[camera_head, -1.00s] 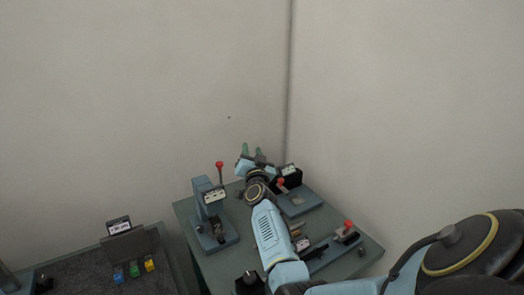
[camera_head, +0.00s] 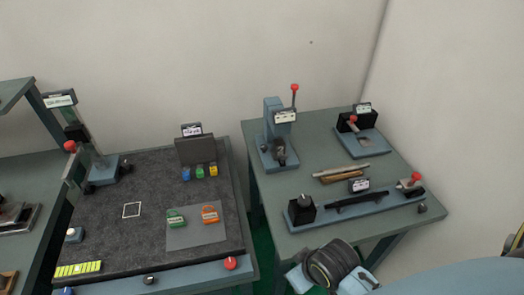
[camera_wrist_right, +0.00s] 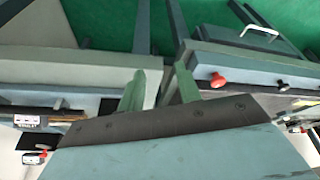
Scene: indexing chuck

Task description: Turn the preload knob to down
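My left gripper is not in view.
A lever press (camera_head: 278,140) and a red-handled fixture (camera_head: 362,135) stand at the back of the right table (camera_head: 240,125). Two rods (camera_head: 343,172) lie mid-table. A dark mat (camera_head: 110,220) with padlocks and tags covers the left bench. A gap separates the benches.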

